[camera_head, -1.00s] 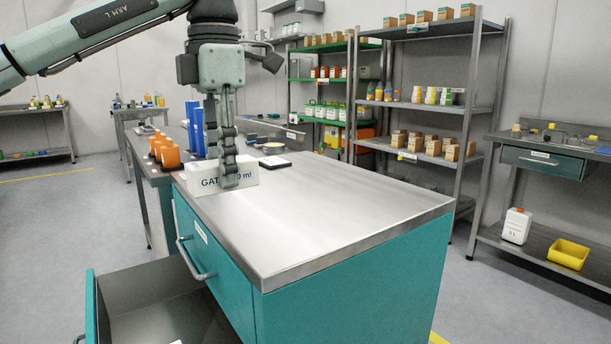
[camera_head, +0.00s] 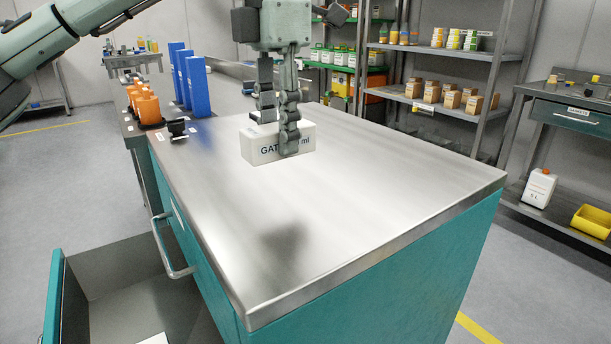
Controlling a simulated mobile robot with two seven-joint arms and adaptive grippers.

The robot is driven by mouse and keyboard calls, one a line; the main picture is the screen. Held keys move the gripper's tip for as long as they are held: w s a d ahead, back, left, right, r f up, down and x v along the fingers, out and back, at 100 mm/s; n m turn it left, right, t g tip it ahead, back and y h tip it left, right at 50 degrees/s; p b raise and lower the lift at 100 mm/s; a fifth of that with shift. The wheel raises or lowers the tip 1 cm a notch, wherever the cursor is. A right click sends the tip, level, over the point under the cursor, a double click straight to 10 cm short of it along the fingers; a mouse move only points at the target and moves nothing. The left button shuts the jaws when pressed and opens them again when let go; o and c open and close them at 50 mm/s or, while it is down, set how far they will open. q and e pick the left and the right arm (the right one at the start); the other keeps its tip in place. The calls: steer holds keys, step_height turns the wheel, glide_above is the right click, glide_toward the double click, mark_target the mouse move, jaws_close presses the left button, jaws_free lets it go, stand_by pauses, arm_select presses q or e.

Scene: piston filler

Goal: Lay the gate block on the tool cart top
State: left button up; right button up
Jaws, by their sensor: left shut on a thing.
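The gate block (camera_head: 258,147) is a white box with dark lettering, "GAT…ml", partly covered by a finger. My left gripper (camera_head: 278,140) points down and is shut on it. The block is over the steel tool cart top (camera_head: 370,215), level and near its far middle part. A dark shadow lies on the top nearer the camera; I cannot tell for sure whether the block touches the surface. My right gripper is not in view.
Blue upright blocks (camera_head: 196,86) and orange bottles (camera_head: 148,108) stand beyond the cart at the left. A small black holder (camera_head: 177,129) sits at the top's far left corner. An open drawer (camera_head: 130,290) juts out at lower left. The near and right top is clear.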

mark_target(304, 200)
arm_select(q)
steer(key=d+f, duration=0.1)
steer(key=s+d+f, duration=0.1)
steer(key=d, duration=0.1)
steer(key=shift+s+d, duration=0.15)
steer(key=shift+s, duration=0.05)
steer(key=shift+f, duration=2.1)
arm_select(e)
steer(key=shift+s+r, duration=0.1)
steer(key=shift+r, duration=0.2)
arm_select(q)
steer(key=shift+f, duration=0.15)
steer(key=o, duration=1.2)
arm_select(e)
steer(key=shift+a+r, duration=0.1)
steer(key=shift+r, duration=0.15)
